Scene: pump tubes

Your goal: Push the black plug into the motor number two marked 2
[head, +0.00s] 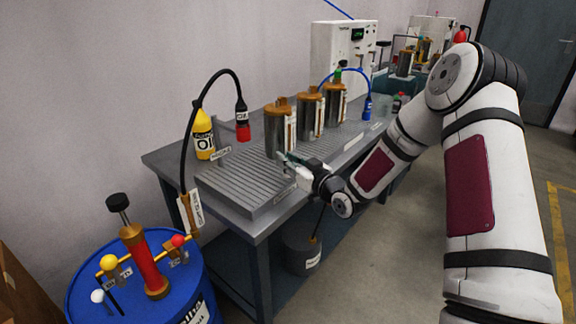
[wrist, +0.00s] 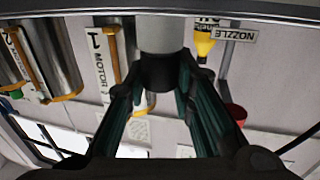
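Three steel motors with brown caps stand in a row on the grey bench: a left one (head: 279,132), a middle one (head: 307,116) and a right one (head: 335,104). Their numbers are too small to read in the head view. In the wrist view, a label marked 1 (wrist: 103,62) is close by, with another motor (wrist: 62,50) to its left. My gripper (head: 287,160) is in front of the left motor, low over the ribbed plate. In the wrist view its fingers close around the black plug (wrist: 160,72), which has a grey cylindrical part. The plug is not clear in the head view.
The ribbed plate (head: 240,187) lies at the bench front. A yellow oil bottle (head: 204,135) and a black-and-red nozzle (head: 242,122) are left. A blue plug (head: 367,108) is right of the motors. A dark container (head: 302,252) stands below, with a dark line rising toward my gripper.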

